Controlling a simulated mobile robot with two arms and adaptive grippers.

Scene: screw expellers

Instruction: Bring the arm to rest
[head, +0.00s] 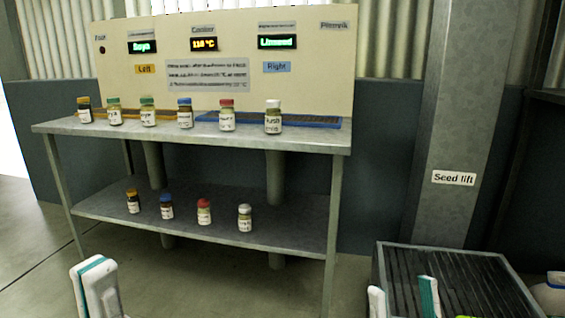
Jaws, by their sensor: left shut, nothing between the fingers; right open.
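My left gripper (95,272) is at the bottom left of the head view, pointing up. Its fingers are together with nothing between them. It is over the floor in front of the bench (200,134), apart from it. My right gripper (403,290) is at the bottom right, its two fingers apart and empty. It appears in front of the slatted grey crate (384,262). Both arms are mostly below the frame.
Several labelled jars with coloured caps stand on the bench top, including a white-capped jar (273,122). Several more stand on the lower shelf (290,232). A control panel (330,70) rises behind. A grey column (450,120) labelled "Seed lift" stands right. Floor at left is clear.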

